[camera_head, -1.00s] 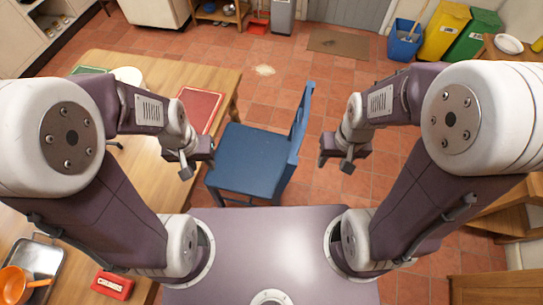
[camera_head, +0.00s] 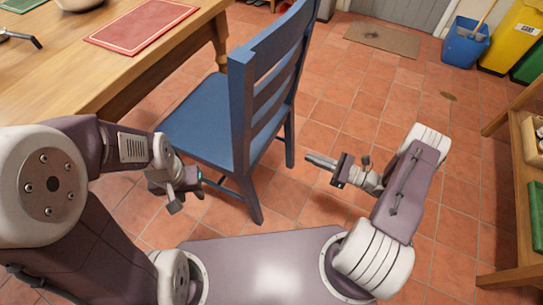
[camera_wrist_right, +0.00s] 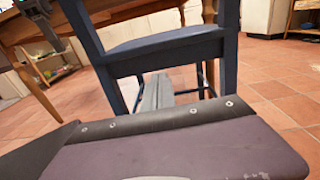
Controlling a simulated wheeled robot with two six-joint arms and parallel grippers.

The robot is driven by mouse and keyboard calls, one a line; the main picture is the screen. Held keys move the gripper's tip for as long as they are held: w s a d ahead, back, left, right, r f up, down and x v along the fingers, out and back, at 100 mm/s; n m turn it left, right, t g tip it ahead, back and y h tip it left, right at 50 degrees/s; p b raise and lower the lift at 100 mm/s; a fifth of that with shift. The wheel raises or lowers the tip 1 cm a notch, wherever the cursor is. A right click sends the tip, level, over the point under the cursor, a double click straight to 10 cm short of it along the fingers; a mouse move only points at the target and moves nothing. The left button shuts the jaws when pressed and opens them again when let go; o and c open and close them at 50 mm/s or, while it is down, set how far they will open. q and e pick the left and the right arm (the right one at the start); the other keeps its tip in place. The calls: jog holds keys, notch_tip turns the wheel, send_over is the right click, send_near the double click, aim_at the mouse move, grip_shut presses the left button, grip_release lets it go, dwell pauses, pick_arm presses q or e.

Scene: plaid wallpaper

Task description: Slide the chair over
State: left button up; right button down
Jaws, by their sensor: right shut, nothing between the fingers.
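The blue wooden chair (camera_head: 205,120) stands in the middle of the head view, its slatted back toward the right and its seat toward the table. My right gripper (camera_head: 308,160) is shut and empty, to the right of the chair's back, with its fingers pointing at it. In the right wrist view the chair (camera_wrist_right: 165,50) fills the upper middle, and the shut fingers (camera_wrist_right: 157,92) point at it between two of its uprights. No contact is clear. My left gripper (camera_head: 184,190) is in front of the seat's near side; its finger opening is unclear.
The wooden table (camera_head: 165,60) with a red mat (camera_head: 140,25) lies at the upper left, close to the seat. A wooden shelf (camera_head: 510,125) stands at the right edge. A blue bin (camera_head: 466,42) and doormat (camera_head: 383,38) are at the back.

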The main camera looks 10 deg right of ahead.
pick_arm(q)
jog(key=shift+f, duration=0.4)
pick_arm(e)
jog(key=x, duration=1.3)
jog(key=shift+w, duration=0.4)
pick_arm(q)
jog(key=shift+a, duration=0.1)
pick_arm(e)
jog(key=shift+a, duration=0.15)
